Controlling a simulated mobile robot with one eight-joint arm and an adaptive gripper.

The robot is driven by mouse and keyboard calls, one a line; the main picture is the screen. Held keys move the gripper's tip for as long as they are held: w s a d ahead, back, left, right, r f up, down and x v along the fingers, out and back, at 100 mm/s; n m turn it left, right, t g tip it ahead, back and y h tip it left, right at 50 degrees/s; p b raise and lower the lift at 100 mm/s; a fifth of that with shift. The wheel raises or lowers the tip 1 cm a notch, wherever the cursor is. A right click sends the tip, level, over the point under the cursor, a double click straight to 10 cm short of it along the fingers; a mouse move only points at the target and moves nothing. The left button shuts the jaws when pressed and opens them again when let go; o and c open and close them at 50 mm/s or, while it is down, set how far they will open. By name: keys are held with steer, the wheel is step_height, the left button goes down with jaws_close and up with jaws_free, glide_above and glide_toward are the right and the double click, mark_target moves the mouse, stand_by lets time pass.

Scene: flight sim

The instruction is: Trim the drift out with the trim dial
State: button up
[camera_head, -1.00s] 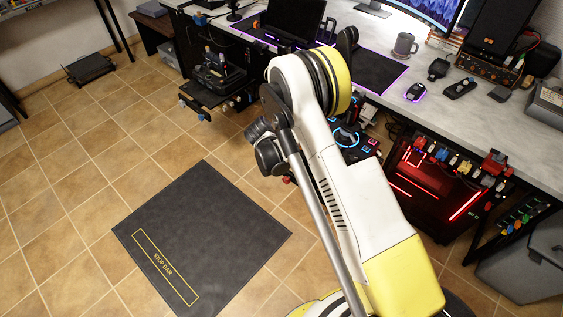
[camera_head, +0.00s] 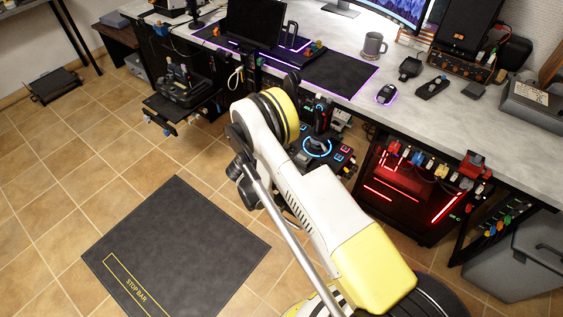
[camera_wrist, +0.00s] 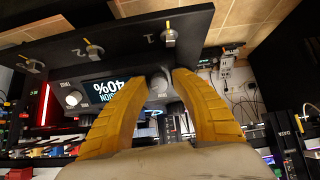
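In the wrist view, my gripper (camera_wrist: 160,78) has two yellow fingers spread apart. A round grey knob (camera_wrist: 159,84) shows between and beyond the fingertips; contact cannot be told. Left of it is a lit display (camera_wrist: 121,93) reading "40%" upside down, then a pale round knob (camera_wrist: 73,98) with a tiny unreadable label. I cannot tell which knob is the trim dial. In the head view, my gripper is hidden behind my arm. A control panel with a blue-lit ring (camera_head: 317,147) and a black joystick (camera_head: 320,118) stands beyond my arm.
The wrist view shows a dark panel (camera_wrist: 125,38) with numbered grey knobs. A red-lit computer case (camera_head: 410,190) stands below. A dark mat (camera_head: 180,250) lies on open floor.

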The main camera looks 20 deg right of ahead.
jaws_close()
steer(key=shift+m, duration=0.6)
jaws_free()
step_height(320, 180, up, 10)
steer(key=shift+f, duration=0.1)
stand_by(0.3)
